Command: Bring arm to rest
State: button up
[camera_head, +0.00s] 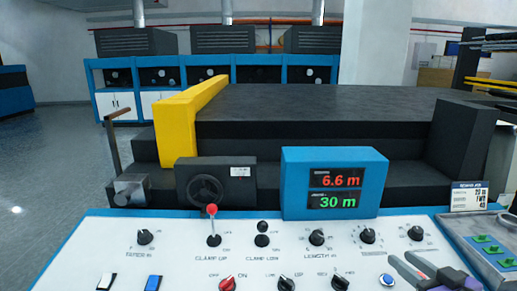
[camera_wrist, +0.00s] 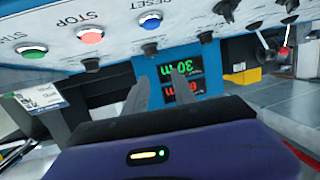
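My gripper (camera_head: 402,260) is at the lower right of the head view, over the right part of the white control panel (camera_head: 190,264). In the wrist view my gripper (camera_wrist: 160,90) shows two grey fingers with a gap between them. Nothing is held in the gap. The fingers point toward the blue display box (camera_wrist: 205,62), which appears upside down there. In the head view the display box (camera_head: 289,183) reads 6.6 m in red and 30 m in green. The rest of my arm is mostly out of the head view.
The panel carries several black knobs, a red-tipped lever (camera_head: 212,210) and a blue button (camera_head: 387,279) close to my gripper. Green (camera_wrist: 35,50) and red (camera_wrist: 90,37) buttons show in the wrist view. A dark machine bed (camera_head: 320,105) with a yellow side (camera_head: 175,128) stands behind.

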jog(key=s+f+m+h, duration=0.3)
jog(key=shift+s+d+t, duration=0.35)
jog(key=shift+s+t, duration=0.05)
jog(key=s+a+f, duration=0.2)
jog(key=s+a, duration=0.2)
jog(key=s, duration=0.8)
jog(key=s+a+f+g, duration=0.1)
jog(key=s+a, duration=0.4)
jog(key=s, duration=0.8)
jog(key=s+a+f, duration=0.3)
jog(key=s+a, duration=0.2)
jog(key=s, duration=0.7)
jog(key=shift+s+n, duration=0.3)
jog(key=shift+n, duration=0.1)
